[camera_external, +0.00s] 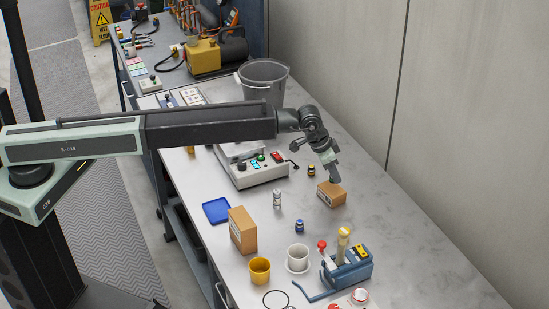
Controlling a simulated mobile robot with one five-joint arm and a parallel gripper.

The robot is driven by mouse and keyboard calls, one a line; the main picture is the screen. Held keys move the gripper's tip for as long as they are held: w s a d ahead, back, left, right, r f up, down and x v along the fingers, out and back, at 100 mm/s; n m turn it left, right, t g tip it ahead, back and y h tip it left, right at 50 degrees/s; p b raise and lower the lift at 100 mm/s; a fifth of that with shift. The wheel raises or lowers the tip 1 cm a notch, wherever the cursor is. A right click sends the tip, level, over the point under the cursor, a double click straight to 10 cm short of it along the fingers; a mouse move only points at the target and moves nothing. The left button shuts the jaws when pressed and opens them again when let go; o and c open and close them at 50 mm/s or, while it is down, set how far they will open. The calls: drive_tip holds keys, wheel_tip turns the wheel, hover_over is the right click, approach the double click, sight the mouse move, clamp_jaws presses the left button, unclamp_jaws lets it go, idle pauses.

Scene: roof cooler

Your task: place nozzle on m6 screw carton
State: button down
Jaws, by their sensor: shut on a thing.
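My gripper (334,178) points down at the top of a small brown carton (328,198) with a pale label, right of the middle of the bench. The jaws are shut on a small piece, likely the nozzle, mostly hidden by the fingers. I cannot tell if it touches the carton top or hangs just above. A taller brown carton (242,236) stands upright to the left. The print on both cartons is too small to read, so I cannot tell which holds M6 screws.
A control box (254,176), a silver cylinder (277,199), a blue tray (216,210), a yellow cup (260,271), a white cup (297,259) and a blue tool holder (346,274) stand around. A grey bucket (263,82) is farther back. The bench right of the small carton is clear.

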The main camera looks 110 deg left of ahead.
wheel_tip(320, 180, down, 4)
drive_tip(key=shift+r+b, duration=0.25)
drive_tip(key=shift+b, duration=0.75)
drive_tip(key=shift+r, duration=0.25)
drive_tip(key=shift+f, duration=0.25)
drive_tip(key=c, duration=1.2)
unclamp_jaws()
drive_tip(key=shift+r, duration=0.1)
drive_tip(key=shift+s+r+p, duration=0.15)
drive_tip(key=shift+r+p, duration=0.4)
drive_tip(key=shift+p, duration=0.15)
drive_tip(key=p+v, duration=1)
drive_tip(key=v, duration=0.1)
